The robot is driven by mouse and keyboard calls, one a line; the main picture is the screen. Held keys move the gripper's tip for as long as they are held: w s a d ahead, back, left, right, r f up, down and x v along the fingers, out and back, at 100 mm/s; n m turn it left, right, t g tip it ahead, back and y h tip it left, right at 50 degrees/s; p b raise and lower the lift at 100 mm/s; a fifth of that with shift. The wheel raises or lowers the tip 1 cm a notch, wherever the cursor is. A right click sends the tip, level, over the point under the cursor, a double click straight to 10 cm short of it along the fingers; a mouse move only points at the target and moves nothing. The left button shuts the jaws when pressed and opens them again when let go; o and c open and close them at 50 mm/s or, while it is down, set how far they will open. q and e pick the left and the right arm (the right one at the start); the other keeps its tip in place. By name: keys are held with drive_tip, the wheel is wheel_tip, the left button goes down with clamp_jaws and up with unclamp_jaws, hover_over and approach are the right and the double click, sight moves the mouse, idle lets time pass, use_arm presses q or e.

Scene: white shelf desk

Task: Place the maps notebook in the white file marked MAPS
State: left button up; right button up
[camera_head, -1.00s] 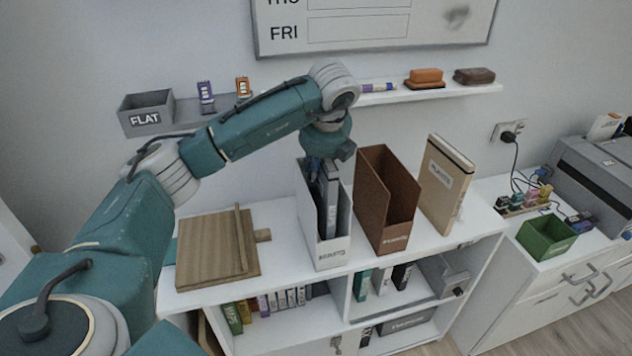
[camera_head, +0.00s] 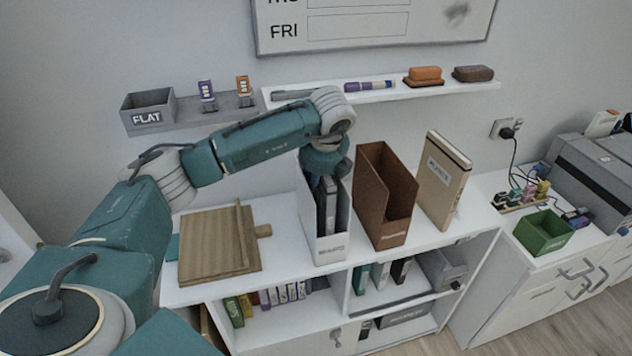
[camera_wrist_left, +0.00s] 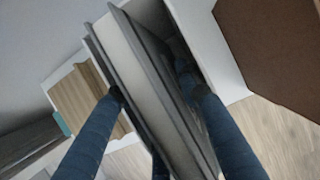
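A white file (camera_head: 329,250) stands on the white desk, its front label too small to read. A grey notebook (camera_head: 327,205) is upright and partly inside it; the wrist view shows its grey covers and pale page edges (camera_wrist_left: 135,70). My left gripper (camera_head: 325,178) points down over the file's open top and is shut on the notebook, with fingers on both sides of it in the wrist view (camera_wrist_left: 157,95). The arm hides the notebook's upper end. I cannot read a title on the notebook. My right gripper is not in view.
A brown file (camera_head: 398,205) stands close to the right of the white file. A tan book (camera_head: 443,185) stands further right. A wooden board stand (camera_head: 215,250) is at left. A wall ledge (camera_head: 370,93) with pens and erasers runs behind the arm.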

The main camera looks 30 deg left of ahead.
use_arm(q)
drive_tip(key=b+v, duration=0.1)
drive_tip(key=v, duration=1)
drive_tip(key=shift+b, duration=0.3)
drive_tip(key=shift+s+d+r, duration=0.1)
drive_tip(key=shift+s+r, duration=0.1)
drive_tip(key=shift+r, duration=0.3)
